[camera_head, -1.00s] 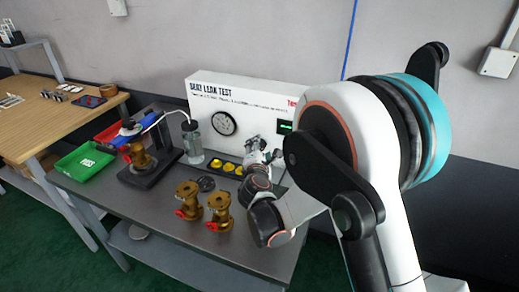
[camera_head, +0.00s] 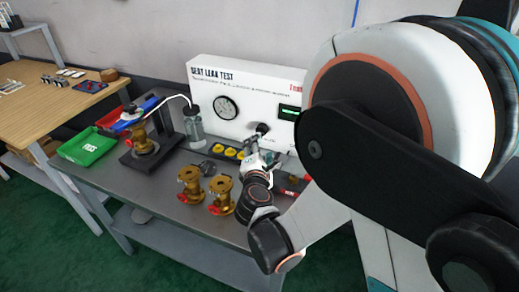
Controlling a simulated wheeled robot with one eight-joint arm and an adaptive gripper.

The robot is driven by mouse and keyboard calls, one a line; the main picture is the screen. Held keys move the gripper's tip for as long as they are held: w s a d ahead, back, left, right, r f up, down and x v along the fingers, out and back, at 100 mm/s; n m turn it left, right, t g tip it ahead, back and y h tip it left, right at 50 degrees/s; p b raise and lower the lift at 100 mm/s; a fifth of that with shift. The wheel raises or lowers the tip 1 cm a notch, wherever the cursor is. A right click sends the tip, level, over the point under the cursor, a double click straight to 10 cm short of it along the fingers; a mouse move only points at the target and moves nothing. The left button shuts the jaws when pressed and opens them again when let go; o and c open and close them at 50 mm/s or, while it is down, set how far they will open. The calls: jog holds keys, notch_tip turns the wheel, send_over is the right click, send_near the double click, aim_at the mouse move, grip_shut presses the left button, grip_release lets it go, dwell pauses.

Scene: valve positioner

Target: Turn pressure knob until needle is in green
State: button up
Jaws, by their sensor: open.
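The white seat leak test box (camera_head: 215,98) stands at the back of the grey metal table. Its round pressure gauge (camera_head: 225,108) has a white face and dark rim; the needle and any green zone are too small to read. A black knob (camera_head: 262,129) sticks out of the box front, right of and below the gauge. My gripper (camera_head: 252,144) is open just below and left of the knob, close in front of the panel. I cannot tell whether it touches the knob. A small green display (camera_head: 290,113) sits right of the knob, partly cut off by my arm.
Two brass valves (camera_head: 222,195) stand on the grey table (camera_head: 165,190) in front of the box. Yellow caps (camera_head: 231,152) lie in a black tray below the panel. Left are a clamped valve fixture (camera_head: 145,150), a clear bottle (camera_head: 194,125) and a green bin (camera_head: 88,147).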

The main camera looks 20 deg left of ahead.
aim_at(262, 130)
jog(key=r+n+p, duration=0.1)
jog(key=a+r+n+h+p, duration=0.1)
jog(key=shift+s+p, duration=0.15)
jog(key=shift+p, duration=0.2)
jog(key=w+f, duration=0.1)
jog(key=w, duration=0.2)
jog(key=w+a+f+n+h+b, duration=0.1)
jog(key=w, duration=0.3)
jog(key=w+a+f+n+g+b, duration=0.1)
jog(key=w, duration=0.3)
jog(key=shift+f+h, duration=0.3)
jog(key=shift+f, duration=0.05)
jog(key=shift+w+a+f+b, duration=0.1)
jog(key=shift+w+b, duration=0.25)
jog(key=shift+w, duration=0.25)
jog(key=c, duration=1.1)
